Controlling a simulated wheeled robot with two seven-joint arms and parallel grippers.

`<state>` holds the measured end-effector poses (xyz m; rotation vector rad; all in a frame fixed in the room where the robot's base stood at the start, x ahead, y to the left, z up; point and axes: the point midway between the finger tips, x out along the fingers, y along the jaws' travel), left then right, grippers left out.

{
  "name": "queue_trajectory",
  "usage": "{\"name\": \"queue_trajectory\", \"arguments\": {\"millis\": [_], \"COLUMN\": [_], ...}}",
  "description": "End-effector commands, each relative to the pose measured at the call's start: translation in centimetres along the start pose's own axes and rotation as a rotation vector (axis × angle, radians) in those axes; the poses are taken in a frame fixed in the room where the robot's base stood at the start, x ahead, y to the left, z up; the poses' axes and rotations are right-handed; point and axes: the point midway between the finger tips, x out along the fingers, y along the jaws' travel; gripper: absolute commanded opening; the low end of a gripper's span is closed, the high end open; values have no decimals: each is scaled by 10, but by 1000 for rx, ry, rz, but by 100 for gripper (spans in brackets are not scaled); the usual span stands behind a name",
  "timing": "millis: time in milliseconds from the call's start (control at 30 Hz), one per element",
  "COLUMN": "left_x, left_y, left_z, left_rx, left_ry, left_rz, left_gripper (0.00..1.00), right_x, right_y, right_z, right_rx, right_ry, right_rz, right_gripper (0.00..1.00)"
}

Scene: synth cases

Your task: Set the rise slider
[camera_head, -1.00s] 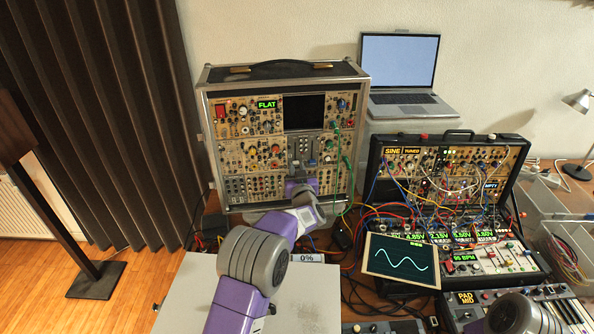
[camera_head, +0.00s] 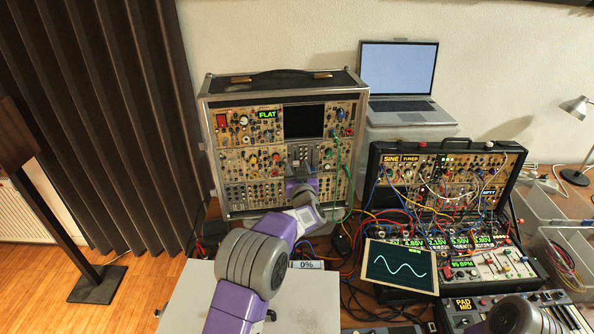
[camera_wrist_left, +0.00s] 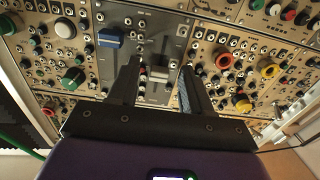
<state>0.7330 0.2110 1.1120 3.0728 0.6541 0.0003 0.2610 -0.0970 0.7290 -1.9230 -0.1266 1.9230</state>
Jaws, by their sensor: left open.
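The tan synth case (camera_head: 240,160) stands upright with a grey slider panel (camera_head: 303,152) in its middle. In the left wrist view, the panel (camera_wrist_left: 147,52) has a pale slider cap (camera_wrist_left: 158,73) and a blue slider cap (camera_wrist_left: 110,38). I cannot read which is labelled rise. My left gripper (camera_head: 301,170) is open in front of the panel. In the left wrist view its two fingers (camera_wrist_left: 158,88) stand on either side of the pale cap; contact cannot be told. A small display (camera_head: 306,265) reads 0%. My right gripper is out of view.
Knobs and jacks crowd around the slider panel. Green cables (camera_head: 337,165) hang to its right. A second black synth case (camera_head: 450,137) with many patch cables, a tablet with a wave (camera_head: 400,266) and a laptop (camera_head: 399,75) stand to the right.

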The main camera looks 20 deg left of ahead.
Motion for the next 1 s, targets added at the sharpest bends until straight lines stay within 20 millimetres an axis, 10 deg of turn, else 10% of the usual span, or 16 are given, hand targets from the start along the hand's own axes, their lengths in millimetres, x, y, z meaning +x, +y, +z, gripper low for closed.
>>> {"name": "queue_trajectory", "arguments": {"millis": [1000], "left_x": [-76], "left_y": [0], "left_z": [0], "left_rx": [-1], "left_ry": [1], "left_rz": [0], "left_gripper": [49], "right_x": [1], "right_y": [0], "right_z": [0], "right_rx": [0], "right_ry": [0], "right_rz": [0], "right_gripper": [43]}}
